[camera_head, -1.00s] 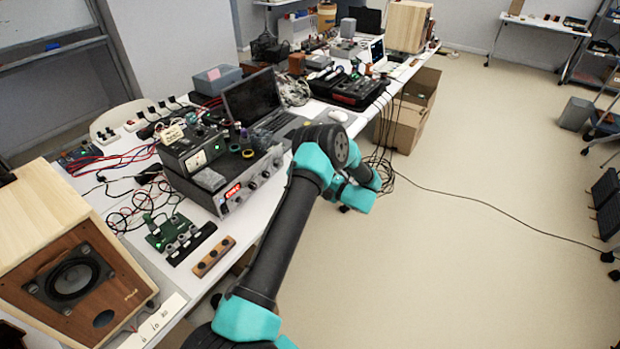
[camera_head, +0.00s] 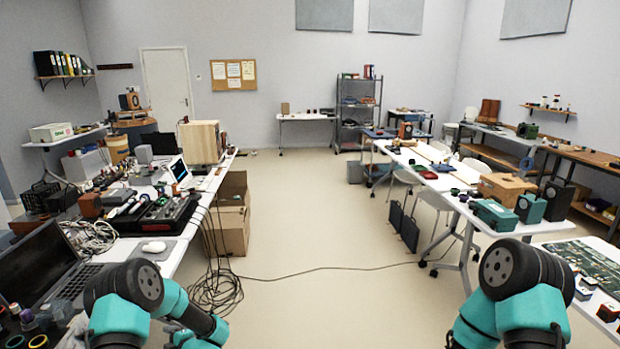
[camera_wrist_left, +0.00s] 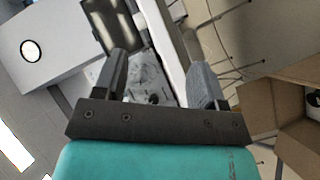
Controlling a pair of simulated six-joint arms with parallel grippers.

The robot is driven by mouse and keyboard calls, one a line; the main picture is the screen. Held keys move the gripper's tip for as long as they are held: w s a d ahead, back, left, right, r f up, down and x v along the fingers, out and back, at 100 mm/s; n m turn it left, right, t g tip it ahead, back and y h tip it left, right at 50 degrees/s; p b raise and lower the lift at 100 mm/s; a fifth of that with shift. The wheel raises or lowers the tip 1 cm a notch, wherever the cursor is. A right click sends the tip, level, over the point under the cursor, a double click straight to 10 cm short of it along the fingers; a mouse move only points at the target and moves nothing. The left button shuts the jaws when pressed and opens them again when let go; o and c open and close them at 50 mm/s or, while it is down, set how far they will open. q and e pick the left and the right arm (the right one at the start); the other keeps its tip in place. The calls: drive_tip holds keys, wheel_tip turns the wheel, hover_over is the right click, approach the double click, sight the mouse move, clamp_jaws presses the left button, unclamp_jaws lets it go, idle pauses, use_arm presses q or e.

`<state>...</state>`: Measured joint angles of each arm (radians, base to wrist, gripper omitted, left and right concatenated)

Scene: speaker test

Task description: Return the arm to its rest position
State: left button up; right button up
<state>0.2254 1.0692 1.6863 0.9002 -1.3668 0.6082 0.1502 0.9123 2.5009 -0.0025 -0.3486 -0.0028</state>
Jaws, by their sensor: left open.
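My left arm (camera_head: 135,295) comes in at the bottom left of the head view, folded beside the left bench. Its gripper cannot be made out there. In the left wrist view my left gripper (camera_wrist_left: 160,75) has its two grey fingers spread apart with nothing between them. My right arm (camera_head: 520,285) stands at the bottom right of the head view, and its gripper is out of view.
The left bench holds a laptop (camera_head: 35,263), a white mouse (camera_head: 154,247) and a black tool case (camera_head: 165,217). A cardboard box (camera_head: 232,225) stands on the floor beside it, with cables nearby. The right bench holds a green case (camera_head: 494,214). The floor (camera_head: 320,220) between is mostly clear.

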use_arm(q)
drive_tip(key=s+d+f+m+h, duration=0.3)
drive_tip(key=s+d+m+h, duration=0.15)
drive_tip(key=d+m, duration=0.2)
drive_tip(key=s+d+f+m+h, duration=0.3)
drive_tip(key=s+d+m+h, duration=0.1)
drive_tip(key=d+m+h, duration=0.25)
drive_tip(key=s+d+m+g+h, duration=0.3)
drive_tip(key=s+d+m, duration=0.2)
drive_tip(key=s, duration=0.4)
drive_tip(key=s+d+m+g+h, duration=0.3)
drive_tip(key=s+d+m, duration=0.1)
drive_tip(key=s, duration=0.6)
drive_tip(key=shift+s+d+m, duration=0.2)
drive_tip(key=shift+d+m, duration=0.2)
drive_tip(key=shift+d, duration=0.5)
